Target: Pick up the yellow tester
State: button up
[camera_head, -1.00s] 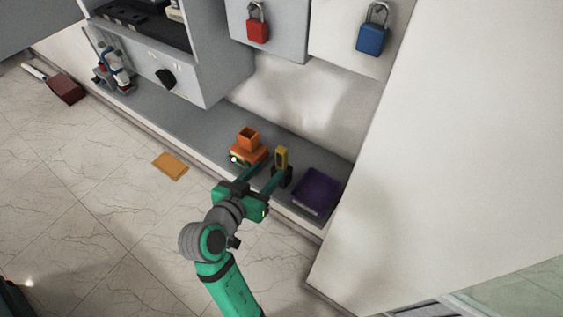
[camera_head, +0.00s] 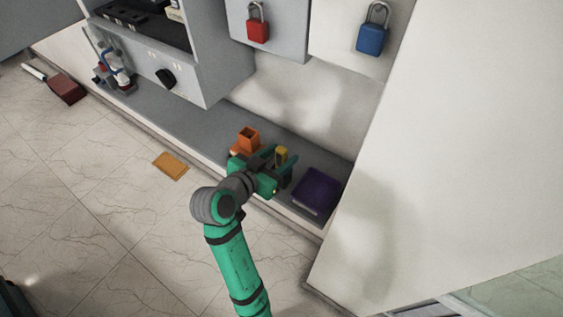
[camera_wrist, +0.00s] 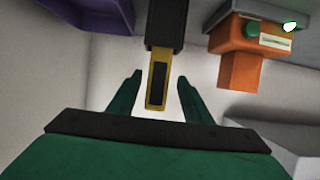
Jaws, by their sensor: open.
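The yellow tester (camera_head: 281,154) stands upright in a dark holder on the grey ledge, between the orange object and the purple bin. In the wrist view the tester (camera_wrist: 157,80) has a dark face and its lower part sits in the black holder (camera_wrist: 167,24). My gripper (camera_head: 277,156) is open at the tester. In the wrist view the two green fingers of my gripper (camera_wrist: 159,92) lie on either side of the tester, with a gap visible on both sides. My gripper partly hides the holder in the head view.
An orange object (camera_head: 248,138) stands close on the left of the tester, and a purple bin (camera_head: 316,191) on the right. The wall rises behind the ledge (camera_head: 199,130). Red (camera_head: 257,30) and blue (camera_head: 371,41) padlocks hang above.

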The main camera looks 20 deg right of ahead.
jog(key=x, duration=0.4)
jog(key=shift+s+d+f, duration=0.15)
jog(key=shift+s+f, duration=0.05)
jog(key=shift+f, duration=0.1)
grip_shut()
jog(key=shift+r, duration=0.15)
notch_tip(320, 180, up, 18)
dwell(1.1)
jog(key=shift+r, duration=0.1)
